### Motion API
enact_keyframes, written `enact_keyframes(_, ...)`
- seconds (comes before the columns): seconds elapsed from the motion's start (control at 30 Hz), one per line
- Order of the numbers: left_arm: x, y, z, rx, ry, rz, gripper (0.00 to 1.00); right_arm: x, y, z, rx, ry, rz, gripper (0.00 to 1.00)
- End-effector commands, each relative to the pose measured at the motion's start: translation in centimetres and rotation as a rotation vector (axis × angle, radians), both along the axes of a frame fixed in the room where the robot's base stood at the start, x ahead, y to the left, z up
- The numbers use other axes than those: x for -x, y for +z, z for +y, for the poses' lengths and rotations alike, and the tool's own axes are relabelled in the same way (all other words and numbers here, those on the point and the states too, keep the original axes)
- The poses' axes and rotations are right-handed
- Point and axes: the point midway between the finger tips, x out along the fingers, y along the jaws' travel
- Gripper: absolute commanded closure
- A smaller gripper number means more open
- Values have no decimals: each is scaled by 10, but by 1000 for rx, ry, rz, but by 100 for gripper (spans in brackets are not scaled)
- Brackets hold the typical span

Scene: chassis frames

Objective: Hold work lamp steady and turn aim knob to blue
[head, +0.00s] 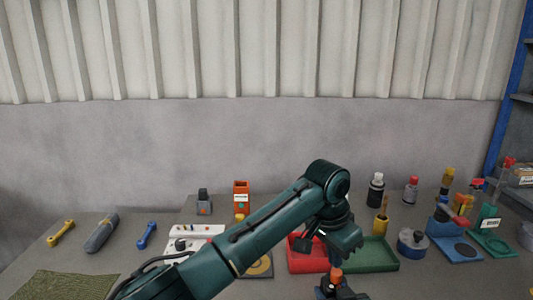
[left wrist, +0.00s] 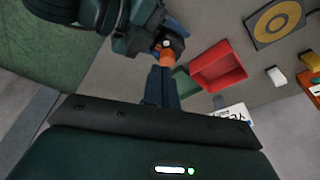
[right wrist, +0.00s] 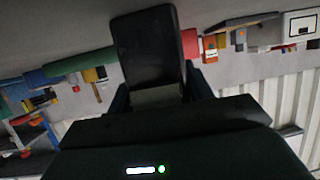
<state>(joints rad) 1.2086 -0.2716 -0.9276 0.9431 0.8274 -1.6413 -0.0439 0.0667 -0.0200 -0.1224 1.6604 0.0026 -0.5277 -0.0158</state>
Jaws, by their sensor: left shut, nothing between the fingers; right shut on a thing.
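The work lamp is mostly hidden by my arms. An orange knob-like part (head: 336,272) shows low in the middle of the head view and at the fingertips in the left wrist view (left wrist: 167,57). My left gripper (left wrist: 160,74) is shut and empty, its fingertips pointing at the orange part; I cannot tell if they touch. In the head view the left gripper (head: 340,248) is just above it. My right gripper (head: 338,290) is below, at the lower edge. In the right wrist view, a black block-like part (right wrist: 148,50) lies between the fingers, which are shut on it. No blue mark is clear.
A red tray (head: 305,262) and a green tray (head: 385,256) lie just behind my left gripper. A blue stand (head: 455,250) and several bottles are right. My left arm crosses the bench.

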Motion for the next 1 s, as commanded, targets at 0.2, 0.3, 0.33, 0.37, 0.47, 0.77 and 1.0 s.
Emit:
enact_keyframes(0.2, -13, 5, 7, -8, -5, -6, 100, 6, -17, 1, 2, 2, 40, 81)
enact_keyframes(0.3, -20, 7, 12, -5, -1, -5, 100, 6, -17, 0, 2, 2, 40, 81)
enact_keyframes(0.33, -21, 7, 13, -4, 0, -2, 100, 6, -17, 0, 3, 1, 40, 81)
enact_keyframes(0.37, -22, 7, 14, -4, 1, -2, 100, 6, -17, 0, 3, 1, 40, 81)
enact_keyframes(0.47, -23, 1, 14, -1, 2, 1, 100, 6, -17, 0, 4, 1, 41, 81)
enact_keyframes(0.77, -22, -36, 14, -1, 2, 4, 100, 6, -17, 0, 4, 1, 41, 81)
enact_keyframes(1.0, -22, -57, 14, 0, 1, 2, 100, 6, -17, 0, 4, 1, 41, 81)
